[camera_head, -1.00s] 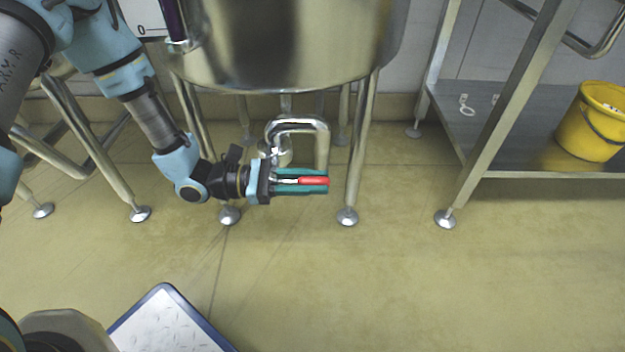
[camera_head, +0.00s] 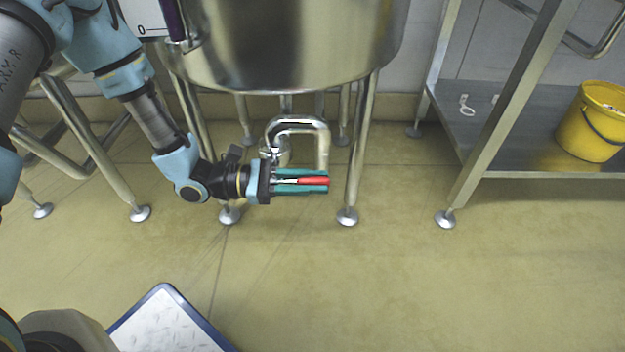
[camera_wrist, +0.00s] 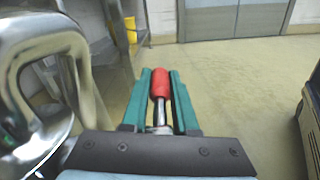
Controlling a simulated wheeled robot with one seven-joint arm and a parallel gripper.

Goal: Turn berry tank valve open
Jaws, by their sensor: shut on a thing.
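The metal berry tank (camera_head: 290,45) stands on metal legs at the top middle of the head view. A bent metal outlet pipe (camera_head: 300,125) hangs under it, and it also shows large at the left of the wrist view (camera_wrist: 40,70). The valve lever has a red grip (camera_head: 313,181) and a metal shank, and points right in the head view. My gripper (camera_head: 300,182) is shut on the lever, with its green fingers on both sides. In the wrist view the red grip (camera_wrist: 160,84) lies between the fingers (camera_wrist: 158,100). The valve body is partly hidden behind my gripper.
A metal shelf rack (camera_head: 510,120) stands at the right with a yellow bucket (camera_head: 592,125) on its lower shelf. A blue-edged tray with a white top (camera_head: 165,325) is at the bottom left. The floor (camera_head: 380,290) in front of the tank is clear.

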